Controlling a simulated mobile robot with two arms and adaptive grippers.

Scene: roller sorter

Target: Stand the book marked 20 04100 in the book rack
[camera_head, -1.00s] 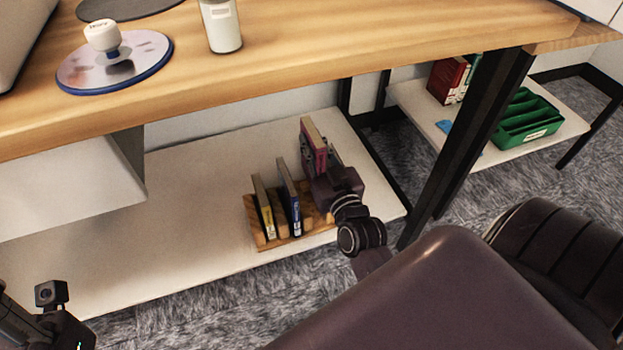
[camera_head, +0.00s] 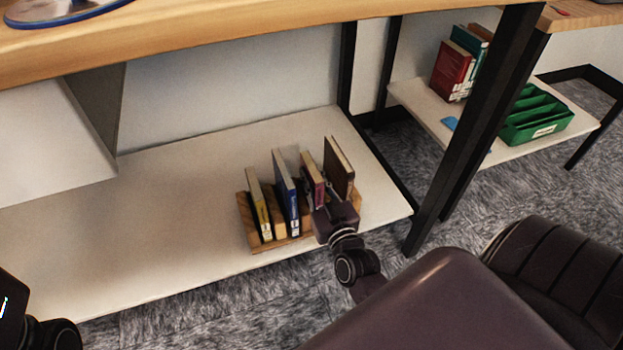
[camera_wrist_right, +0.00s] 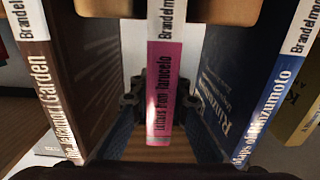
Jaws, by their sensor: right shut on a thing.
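The pink book (camera_head: 309,172) is upright in the wooden book rack (camera_head: 283,246), between a blue book (camera_head: 287,190) and a brown book (camera_head: 340,168). My right gripper (camera_head: 326,192) is shut on the pink book from the front. The right wrist view shows the pink spine (camera_wrist_right: 164,95) between the fingers, with the brown book (camera_wrist_right: 45,80) at left and the blue book (camera_wrist_right: 262,110) at right. The number 20 04100 is not readable. Whether the pink book touches the rack floor is hidden. My left gripper's fingers are not visible; only dark arm parts show bottom left.
A yellow-labelled book (camera_head: 258,205) stands at the rack's left end. The rack is on a white low shelf (camera_head: 170,215) under a wooden desk (camera_head: 200,35), with free room left of it. A black desk leg (camera_head: 480,130) stands right. Beyond are a green tray (camera_head: 540,125) and red book (camera_head: 452,72).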

